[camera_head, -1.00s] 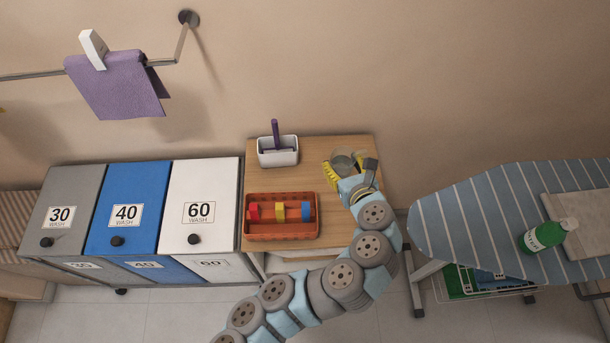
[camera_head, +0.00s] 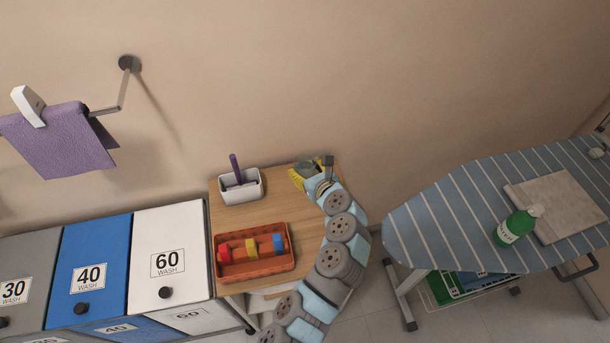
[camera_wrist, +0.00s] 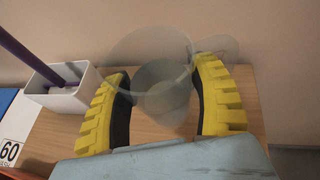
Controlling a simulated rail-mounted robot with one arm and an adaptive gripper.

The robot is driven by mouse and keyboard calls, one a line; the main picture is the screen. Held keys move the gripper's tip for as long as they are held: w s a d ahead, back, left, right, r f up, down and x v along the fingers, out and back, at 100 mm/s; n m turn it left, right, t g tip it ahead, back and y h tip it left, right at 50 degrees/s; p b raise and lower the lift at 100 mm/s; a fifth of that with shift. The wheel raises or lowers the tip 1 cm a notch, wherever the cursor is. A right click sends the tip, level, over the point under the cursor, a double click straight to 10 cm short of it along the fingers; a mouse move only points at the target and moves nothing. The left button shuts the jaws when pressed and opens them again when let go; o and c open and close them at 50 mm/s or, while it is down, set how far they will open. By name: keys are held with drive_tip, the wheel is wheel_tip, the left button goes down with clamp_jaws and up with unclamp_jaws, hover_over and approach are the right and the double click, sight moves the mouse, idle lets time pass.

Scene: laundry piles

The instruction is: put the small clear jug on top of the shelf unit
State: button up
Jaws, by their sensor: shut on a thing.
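The small clear jug (camera_wrist: 160,88) stands out between my yellow finger pads in the wrist view, its handle at the right. In the head view the jug (camera_head: 307,168) shows faintly at the back right corner of the shelf unit. My gripper (camera_wrist: 163,76) is shut on the jug; it also shows in the head view (camera_head: 306,178). The shelf unit's wooden top (camera_head: 288,206) lies beneath the jug. I cannot tell whether the jug's base touches it.
A white box (camera_head: 240,190) with a purple-handled thing stands at the back left of the top. An orange basket (camera_head: 253,267) with coloured pieces fills the front. Wash bins (camera_head: 172,240) stand to the left, an ironing board (camera_head: 450,220) to the right. The top's middle is bare.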

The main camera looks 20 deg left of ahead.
drive_tip(key=shift+w+a+f+b, duration=0.3)
drive_tip(key=shift+w+f, duration=0.35)
drive_tip(key=shift+f, duration=0.2)
drive_tip(key=shift+w+a+f+b, duration=0.15)
drive_tip(key=shift+w+a+f, duration=0.1)
drive_tip(key=shift+w+f, duration=0.45)
drive_tip(key=shift+s+f+b, duration=0.1)
drive_tip(key=shift+f+b, duration=0.25)
drive_tip(key=shift+f, duration=1.2)
drive_tip(key=shift+f, duration=0.1)
drive_tip(key=o, duration=1.2)
drive_tip(key=shift+s+d+r, duration=0.2)
drive_tip(key=shift+d+r, duration=0.05)
drive_tip(key=shift+r, duration=0.1)
drive_tip(key=p+v, duration=0.1)
drive_tip(key=v, duration=1)
drive_tip(key=shift+f+p, duration=0.1)
drive_tip(key=shift+p, duration=0.3)
drive_tip(key=shift+s+d, duration=0.15)
